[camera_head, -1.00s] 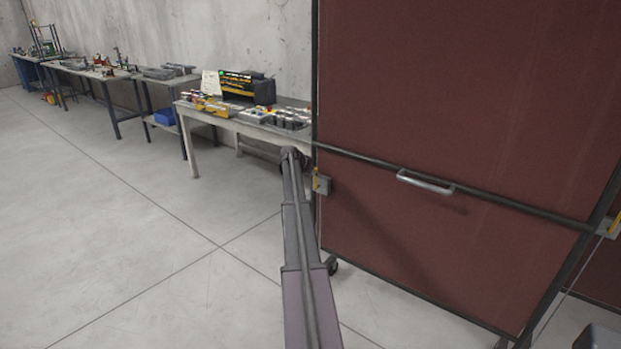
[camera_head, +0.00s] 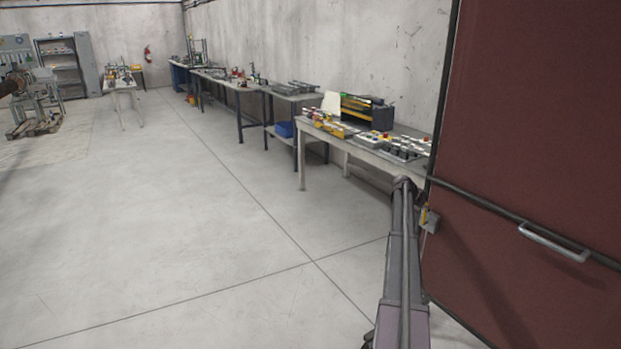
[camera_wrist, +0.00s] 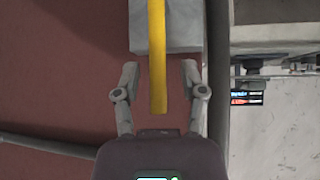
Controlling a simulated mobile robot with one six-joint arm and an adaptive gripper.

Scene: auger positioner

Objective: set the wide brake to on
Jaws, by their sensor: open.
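A yellow lever (camera_head: 424,215) stands on a small grey box (camera_head: 432,224) at the left edge of a dark red panel. No label is readable, so I cannot tell whether it is the wide brake. In the wrist view the yellow lever (camera_wrist: 157,60) hangs from the grey box (camera_wrist: 188,28) and points down. My gripper (camera_wrist: 160,72) is open, with one finger on each side of the lever and a visible gap on both sides. Whether the lever lies in depth between the fingers is unclear. In the head view my gripper is not clearly visible.
The dark red panel (camera_head: 540,120) fills the right side, with a dark crossbar and a metal handle (camera_head: 553,243). A table (camera_head: 345,143) with controls stands behind my arm along the concrete wall. More tables recede to the left. The floor (camera_head: 170,250) at left is clear.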

